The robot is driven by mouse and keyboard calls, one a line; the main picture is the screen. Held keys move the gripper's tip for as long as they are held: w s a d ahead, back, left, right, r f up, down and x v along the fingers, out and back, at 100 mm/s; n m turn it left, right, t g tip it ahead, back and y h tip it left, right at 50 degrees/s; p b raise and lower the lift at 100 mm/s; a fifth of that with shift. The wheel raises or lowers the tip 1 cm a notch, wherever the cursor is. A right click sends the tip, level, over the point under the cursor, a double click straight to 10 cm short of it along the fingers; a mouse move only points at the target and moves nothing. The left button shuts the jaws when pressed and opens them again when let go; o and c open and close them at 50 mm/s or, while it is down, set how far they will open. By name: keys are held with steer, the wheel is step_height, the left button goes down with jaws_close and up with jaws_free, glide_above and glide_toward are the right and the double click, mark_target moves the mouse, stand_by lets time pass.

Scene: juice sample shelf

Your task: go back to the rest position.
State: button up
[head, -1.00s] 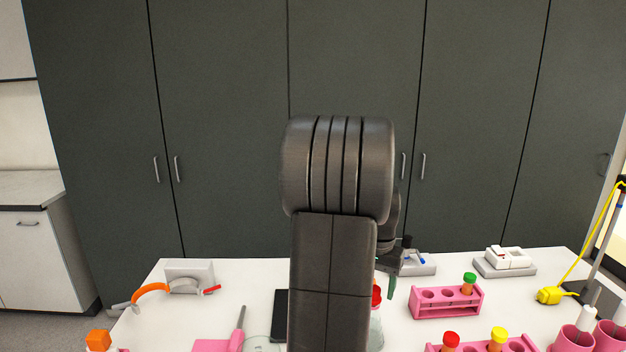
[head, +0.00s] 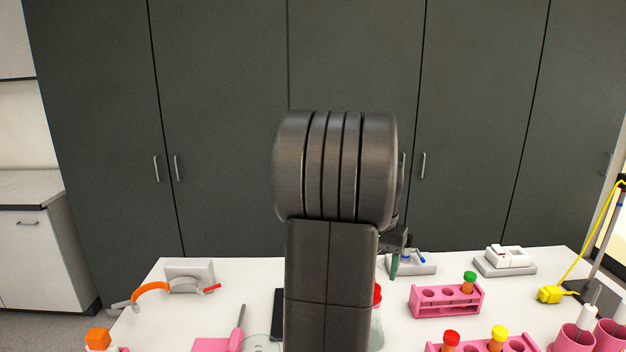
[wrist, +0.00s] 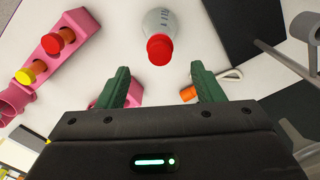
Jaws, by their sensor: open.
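My gripper (wrist: 158,88) is open and empty in the wrist view, with its two green fingers apart above the white table. Between and beyond the fingers is a clear bottle with a red cap (wrist: 160,48), apart from both fingers. In the head view my arm covers the middle of the table, and only a green fingertip (head: 394,267) shows to its right. The red-capped bottle (head: 376,322) is partly hidden behind my arm there.
A pink rack (head: 447,300) holds a green-capped tube at the right. A nearer pink rack (head: 522,346) holds red- and yellow-capped tubes. Pink cups (head: 574,340) stand at the right edge. An orange-banded item (head: 150,290) lies at the left. Dark cabinets (head: 220,120) stand behind the table.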

step_height(320, 180, down, 7)
steer(key=shift+f+p, duration=0.1)
steer(key=shift+p, duration=0.2)
step_height(320, 180, up, 4)
steer(key=shift+f+p, duration=0.1)
steer(key=shift+p, duration=0.85)
steer(key=shift+r+p, duration=0.3)
steer(key=shift+r, duration=0.4)
